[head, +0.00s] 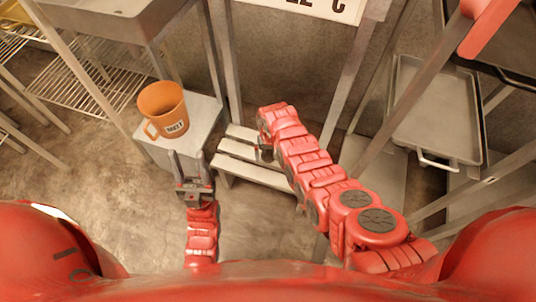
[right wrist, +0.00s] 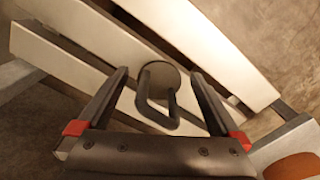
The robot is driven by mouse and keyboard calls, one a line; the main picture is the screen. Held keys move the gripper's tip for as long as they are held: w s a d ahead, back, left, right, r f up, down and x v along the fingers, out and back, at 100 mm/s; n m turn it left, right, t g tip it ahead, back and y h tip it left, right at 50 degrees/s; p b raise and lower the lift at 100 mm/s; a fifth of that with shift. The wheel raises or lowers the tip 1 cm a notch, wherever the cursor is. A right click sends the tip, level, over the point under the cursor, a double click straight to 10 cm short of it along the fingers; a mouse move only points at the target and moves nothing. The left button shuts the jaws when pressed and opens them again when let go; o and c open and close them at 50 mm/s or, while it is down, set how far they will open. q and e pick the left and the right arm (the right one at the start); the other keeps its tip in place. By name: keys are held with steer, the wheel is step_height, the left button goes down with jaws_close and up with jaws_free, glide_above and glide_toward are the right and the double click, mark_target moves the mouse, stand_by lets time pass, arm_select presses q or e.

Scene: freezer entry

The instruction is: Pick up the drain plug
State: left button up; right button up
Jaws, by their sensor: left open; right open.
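The drain plug (right wrist: 162,76) shows in the right wrist view as a dark round disc with a bent loop handle. It rests on the pale slats of a low slatted bench (right wrist: 205,42). My right gripper (right wrist: 158,78) is open, with one finger on each side of the plug and its handle. I cannot tell from this view how far the fingertips are above the slats. In the head view my right arm hides most of the plug's place on the bench (head: 250,172). My left gripper (head: 187,155) is open and empty, in front of the grey box.
An orange mug (head: 163,106) with a label stands on the grey box (head: 200,115), left of the bench. A metal sink (head: 110,18) and wire shelves (head: 75,85) are at the left. A rack with a metal tray (head: 435,110) stands at the right.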

steer(key=shift+c, duration=0.2)
steer(key=c, duration=1.5)
steer(key=shift+r, duration=0.1)
steer(key=shift+r, duration=0.1)
